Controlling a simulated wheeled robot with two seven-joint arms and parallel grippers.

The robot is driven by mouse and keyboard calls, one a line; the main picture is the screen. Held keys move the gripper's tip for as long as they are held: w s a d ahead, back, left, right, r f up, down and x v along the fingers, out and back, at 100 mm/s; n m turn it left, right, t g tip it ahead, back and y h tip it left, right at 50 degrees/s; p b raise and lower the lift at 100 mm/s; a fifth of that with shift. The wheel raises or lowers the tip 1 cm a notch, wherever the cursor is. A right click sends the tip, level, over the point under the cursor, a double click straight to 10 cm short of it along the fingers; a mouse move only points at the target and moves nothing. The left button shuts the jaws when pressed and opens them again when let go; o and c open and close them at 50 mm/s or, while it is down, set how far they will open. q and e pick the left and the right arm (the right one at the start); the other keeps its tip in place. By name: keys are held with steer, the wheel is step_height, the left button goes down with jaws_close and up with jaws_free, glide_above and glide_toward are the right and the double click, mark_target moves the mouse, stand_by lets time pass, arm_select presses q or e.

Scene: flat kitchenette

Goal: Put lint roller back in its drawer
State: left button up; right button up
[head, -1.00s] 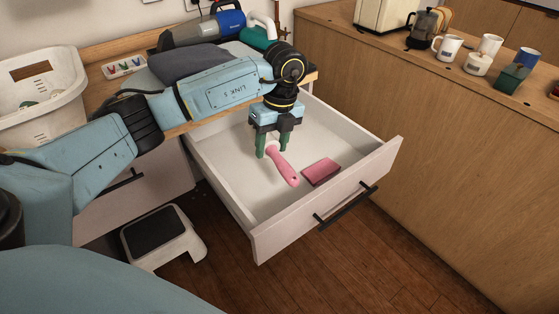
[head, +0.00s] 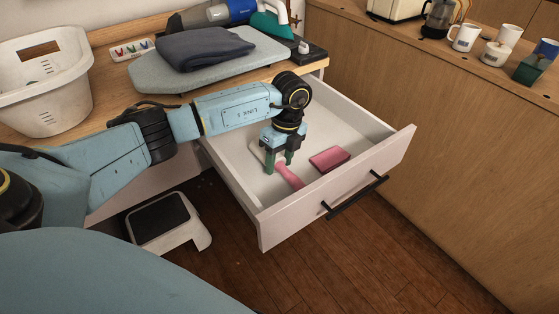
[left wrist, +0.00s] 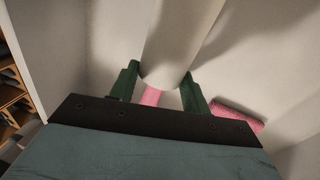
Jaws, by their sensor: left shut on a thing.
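The lint roller has a pink handle (head: 289,177) and a pale roller that is mostly hidden behind the gripper in the head view. In the left wrist view the pale roller (left wrist: 182,38) fills the top middle, with a bit of pink between the fingers. My left gripper (head: 279,164) points down inside the open drawer (head: 262,225), its green fingers shut on the lint roller. Whether the roller touches the drawer floor I cannot tell. My right gripper is out of view.
A pink block-like item (head: 330,159) lies in the drawer right of the handle. Above are the ironing board (head: 165,78) with folded dark cloth (head: 205,48), and a white basket (head: 45,85). A step stool (head: 165,222) stands below. A wooden counter (head: 450,140) flanks the right.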

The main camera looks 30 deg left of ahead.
arm_select(q)
steer(key=o, duration=1.1)
steer(key=shift+f, duration=0.15)
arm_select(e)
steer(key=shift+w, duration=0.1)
arm_select(q)
steer(key=shift+r, duration=0.2)
steer(key=r, duration=0.4)
steer(key=w+r+p, duration=0.1)
steer(key=r, duration=0.3)
steer(key=w+r+p, duration=0.1)
steer(key=r, duration=0.3)
steer(key=shift+d, duration=0.3)
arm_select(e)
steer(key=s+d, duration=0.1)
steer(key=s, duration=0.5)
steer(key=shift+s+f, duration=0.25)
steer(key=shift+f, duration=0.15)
arm_select(q)
steer(key=shift+f, duration=0.1)
